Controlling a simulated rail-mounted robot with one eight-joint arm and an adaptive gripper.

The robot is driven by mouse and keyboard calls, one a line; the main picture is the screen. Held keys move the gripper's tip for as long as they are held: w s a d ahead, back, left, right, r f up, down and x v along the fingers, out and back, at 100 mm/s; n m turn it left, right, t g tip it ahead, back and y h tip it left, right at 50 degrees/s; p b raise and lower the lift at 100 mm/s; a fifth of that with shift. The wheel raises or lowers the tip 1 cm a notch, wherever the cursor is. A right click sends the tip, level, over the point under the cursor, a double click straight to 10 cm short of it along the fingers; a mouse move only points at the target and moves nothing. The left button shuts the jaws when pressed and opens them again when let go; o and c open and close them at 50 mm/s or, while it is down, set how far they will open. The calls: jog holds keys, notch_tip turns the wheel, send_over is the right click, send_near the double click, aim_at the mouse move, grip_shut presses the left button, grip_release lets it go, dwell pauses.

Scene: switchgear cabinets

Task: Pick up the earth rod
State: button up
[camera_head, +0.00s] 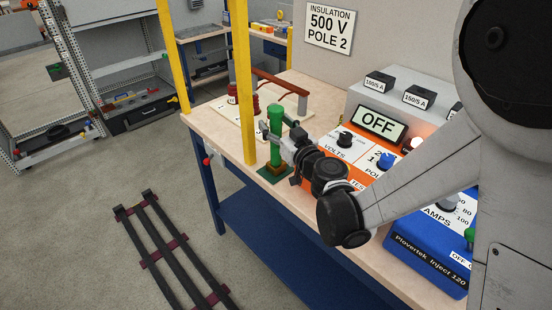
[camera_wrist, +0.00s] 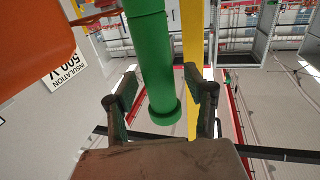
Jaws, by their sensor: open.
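The earth rod, a green cylinder (camera_head: 275,122), stands upright on a dark green base plate (camera_head: 274,174) near the front edge of the workbench. My gripper (camera_head: 281,133) is at its upper part, coming from the right. In the wrist view the green rod (camera_wrist: 155,62) runs down from the top edge and ends in a wider green collar (camera_wrist: 165,113). My gripper's two dark fingers (camera_wrist: 163,92) are open, one on each side of the rod, with gaps visible at both sides.
Yellow posts (camera_head: 242,80) stand close to the rod's left. Behind it are a dark red insulator (camera_head: 233,91) and a red-brown bar (camera_head: 280,82). An orange tester (camera_head: 335,165) and a blue injector unit (camera_head: 430,250) sit to the right. A dark ladder-like frame (camera_head: 165,255) lies on the floor.

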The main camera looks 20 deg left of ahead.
grip_shut()
dwell(0.5)
